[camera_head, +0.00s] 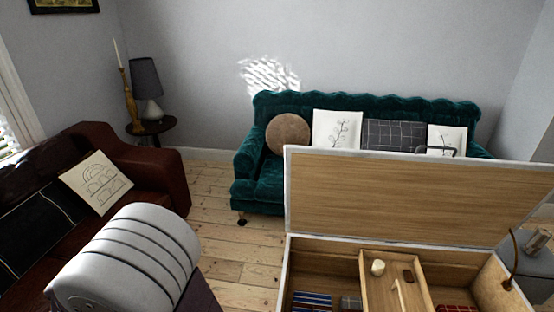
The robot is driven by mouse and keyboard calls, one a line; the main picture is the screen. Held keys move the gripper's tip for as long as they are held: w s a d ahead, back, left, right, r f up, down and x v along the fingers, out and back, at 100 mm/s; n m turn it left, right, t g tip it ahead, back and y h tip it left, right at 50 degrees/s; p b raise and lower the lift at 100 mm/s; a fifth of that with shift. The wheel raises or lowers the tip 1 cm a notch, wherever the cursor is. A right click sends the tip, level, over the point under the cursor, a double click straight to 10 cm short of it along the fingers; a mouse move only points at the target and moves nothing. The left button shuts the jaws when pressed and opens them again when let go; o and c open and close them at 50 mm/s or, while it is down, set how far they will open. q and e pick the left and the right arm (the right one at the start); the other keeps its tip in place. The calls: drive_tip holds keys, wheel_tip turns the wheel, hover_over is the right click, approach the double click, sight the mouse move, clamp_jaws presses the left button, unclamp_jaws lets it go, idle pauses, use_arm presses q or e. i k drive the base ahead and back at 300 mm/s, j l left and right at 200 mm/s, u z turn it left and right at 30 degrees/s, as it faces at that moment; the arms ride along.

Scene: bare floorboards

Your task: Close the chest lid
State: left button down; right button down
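The chest (284,275) stands at the lower right, cut off by the bottom edge. Its lid (390,200) is open and stands up at the back, with its wooden inner face towards me. A dark handle-like piece (437,150) shows at the lid's top edge. Inside is a wooden tray (371,295) with a small white cup-like item (378,267), a small brown item (408,275) and a pale stick-like item. Folded striped cloths (312,300) lie below.
A teal sofa (262,185) with cushions stands behind the chest. A brown sofa (160,175) is at left. A pale rounded form with dark bands (125,265) fills the lower left; I cannot tell what it is. Bare floorboards (215,225) lie between.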

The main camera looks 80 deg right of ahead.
sight(462, 202)
drive_tip(key=i+z, duration=0.85)
drive_tip(key=i+j+z, duration=0.1)
drive_tip(key=i+z, duration=0.15)
drive_tip(key=z, duration=0.15)
drive_tip(key=i+j+z, duration=0.25)
drive_tip(key=z, duration=0.2)
drive_tip(key=i+l+z, duration=0.25)
drive_tip(key=z, duration=0.25)
drive_tip(key=i+l+z, duration=0.15)
drive_tip(key=i+z, duration=0.55)
drive_tip(key=z, duration=0.25)
drive_tip(key=i+j+z, duration=0.1)
drive_tip(key=i+z, duration=0.25)
drive_tip(key=z, duration=0.15)
drive_tip(key=i+j+z, duration=0.25)
drive_tip(key=z, duration=0.2)
drive_tip(key=i+j+z, duration=0.35)
drive_tip(key=z, duration=0.15)
